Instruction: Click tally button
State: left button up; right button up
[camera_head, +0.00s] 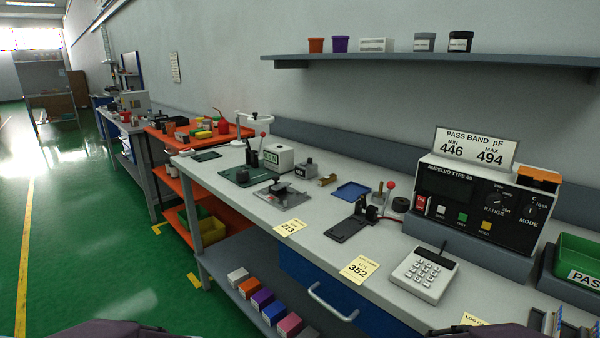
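No button marked as a tally is readable in this view. A white keypad unit (424,273) with several keys stands at the front of the grey bench (330,238). A grey tester (480,200) marked AMPELVO TYPE 60 stands behind it to the right, with red, white, green and yellow buttons on its front. Dark rounded parts, likely my arms, show at the bottom edge. Neither gripper can be seen.
A sign reading 446 and 494 (475,148) stands on the tester. A green PASS bin (577,262) is at the right. A black fixture with a red-knobbed lever (372,210) stands mid-bench. A blue tray (351,191) lies behind it.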

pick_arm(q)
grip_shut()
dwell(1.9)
